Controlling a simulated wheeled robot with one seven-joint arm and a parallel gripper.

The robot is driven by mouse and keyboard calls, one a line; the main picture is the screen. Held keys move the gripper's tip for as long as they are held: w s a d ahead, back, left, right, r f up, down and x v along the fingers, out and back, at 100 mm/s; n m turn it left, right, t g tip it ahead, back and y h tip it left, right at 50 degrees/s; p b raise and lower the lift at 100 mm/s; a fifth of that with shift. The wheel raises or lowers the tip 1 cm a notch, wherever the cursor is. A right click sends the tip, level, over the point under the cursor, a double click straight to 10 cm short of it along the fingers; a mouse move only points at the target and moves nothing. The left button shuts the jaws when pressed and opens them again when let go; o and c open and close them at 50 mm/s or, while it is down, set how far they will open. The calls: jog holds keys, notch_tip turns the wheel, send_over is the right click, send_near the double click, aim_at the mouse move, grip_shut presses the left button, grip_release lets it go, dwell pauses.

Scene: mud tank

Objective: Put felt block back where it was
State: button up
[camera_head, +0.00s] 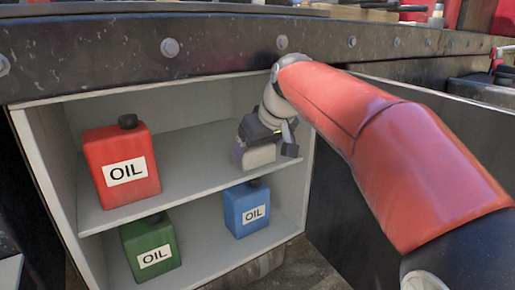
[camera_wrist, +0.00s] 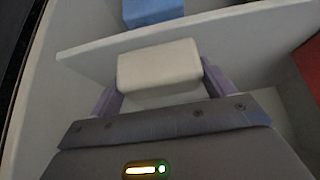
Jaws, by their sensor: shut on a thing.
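The felt block (camera_wrist: 158,66) is an off-white block with rounded edges. My gripper (camera_wrist: 160,84) is shut on it, with a purple finger on each side in the wrist view. In the head view the felt block (camera_head: 259,156) and my gripper (camera_head: 263,152) are inside the open cabinet, at the right part of its middle shelf (camera_head: 185,165). In the wrist view the block is close to the shelf's edge (camera_wrist: 230,20). I cannot tell whether it touches the shelf.
A red oil can (camera_head: 122,165) stands on the middle shelf to the left. A green oil can (camera_head: 150,246) and a blue oil can (camera_head: 247,208) stand on the lower level. The cabinet's right wall is close to my gripper. The shelf between the red can and my gripper is clear.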

jog(key=o, duration=0.9)
jog(key=shift+f, duration=0.1)
jog(key=shift+r, duration=0.25)
jog(key=p+v, duration=0.1)
jog(key=v, duration=0.6)
jog(key=s+d+f+m+h, duration=0.1)
jog(key=s+d+f+m, duration=0.1)
jog(key=s+d+f, duration=0.2)
jog(key=s+d+f+m+h, duration=0.1)
jog(key=s+d+f, duration=0.4)
jog(key=s+f, duration=0.5)
jog(key=s+d+f+m+h, duration=0.1)
jog(key=s+d+f+m, duration=0.2)
jog(key=s+f, duration=0.4)
jog(key=shift+s+d+f+m+h, duration=0.2)
jog(key=shift+s+d, duration=0.2)
jog(key=shift+s, duration=0.25)
jog(key=shift+s+d+f+m+h, duration=0.1)
jog(key=shift+s+d+f+m, duration=0.1)
jog(key=shift+s+d, duration=0.35)
jog(key=shift+s+a, duration=0.15)
